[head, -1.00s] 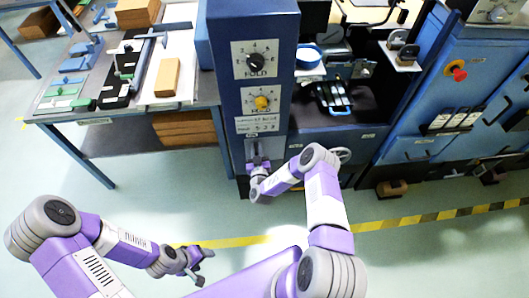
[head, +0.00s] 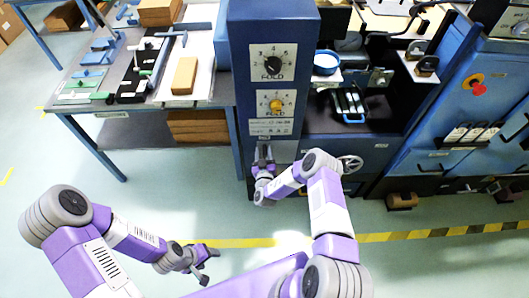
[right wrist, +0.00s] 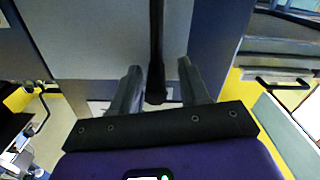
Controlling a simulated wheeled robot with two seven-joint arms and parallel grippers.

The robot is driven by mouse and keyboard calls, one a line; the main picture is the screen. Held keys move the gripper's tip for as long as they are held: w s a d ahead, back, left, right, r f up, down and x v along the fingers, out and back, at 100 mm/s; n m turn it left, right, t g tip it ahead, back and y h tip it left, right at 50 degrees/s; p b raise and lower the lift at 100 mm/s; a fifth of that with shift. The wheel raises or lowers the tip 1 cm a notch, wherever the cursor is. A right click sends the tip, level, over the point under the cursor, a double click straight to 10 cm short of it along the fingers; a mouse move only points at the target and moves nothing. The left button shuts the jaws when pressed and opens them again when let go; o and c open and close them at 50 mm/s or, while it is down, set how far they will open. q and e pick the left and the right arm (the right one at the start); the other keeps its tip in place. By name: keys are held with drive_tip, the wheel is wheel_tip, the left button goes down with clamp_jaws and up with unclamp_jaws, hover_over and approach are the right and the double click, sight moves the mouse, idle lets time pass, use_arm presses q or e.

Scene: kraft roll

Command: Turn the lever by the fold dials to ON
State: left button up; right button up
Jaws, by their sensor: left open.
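The blue column carries two fold dials, a black one (head: 272,65) above and a yellow one (head: 276,104) below. The lever is a dark upright bar between my right gripper's fingers in the right wrist view (right wrist: 156,50), its lower end near the fingertips. In the head view it is small and partly hidden by the gripper, low on the column. My right gripper (right wrist: 160,74) is open, a finger on each side of the bar with gaps showing; it also shows in the head view (head: 263,162). My left gripper (head: 209,264) is open and empty above the floor.
A workbench (head: 140,108) with tools and a wooden block (head: 185,75) stands left of the column. A handwheel (head: 350,164) is close right of my right arm. Blue cabinets with a red button (head: 478,88) stand further right. Open floor lies in front.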

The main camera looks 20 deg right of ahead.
use_arm(q)
drive_tip(key=shift+r+p, duration=0.8)
use_arm(e)
drive_tip(key=v, duration=0.7)
drive_tip(key=shift+s, duration=0.3)
drive_tip(key=s+a+f+g+y, duration=0.3)
drive_tip(key=s+a+g+y, duration=0.2)
drive_tip(key=a+g+y, duration=0.25)
drive_tip(key=s+a+r+g+y, duration=0.1)
drive_tip(key=s+g, duration=0.3)
drive_tip(key=s, duration=0.6)
drive_tip(key=s+a+r+m+g+y, duration=0.1)
drive_tip(key=s+g, duration=0.4)
drive_tip(key=s, duration=0.5)
drive_tip(key=shift+s+a+r, duration=0.35)
drive_tip(key=shift+a+r, duration=0.3)
drive_tip(key=shift+a, duration=0.3)
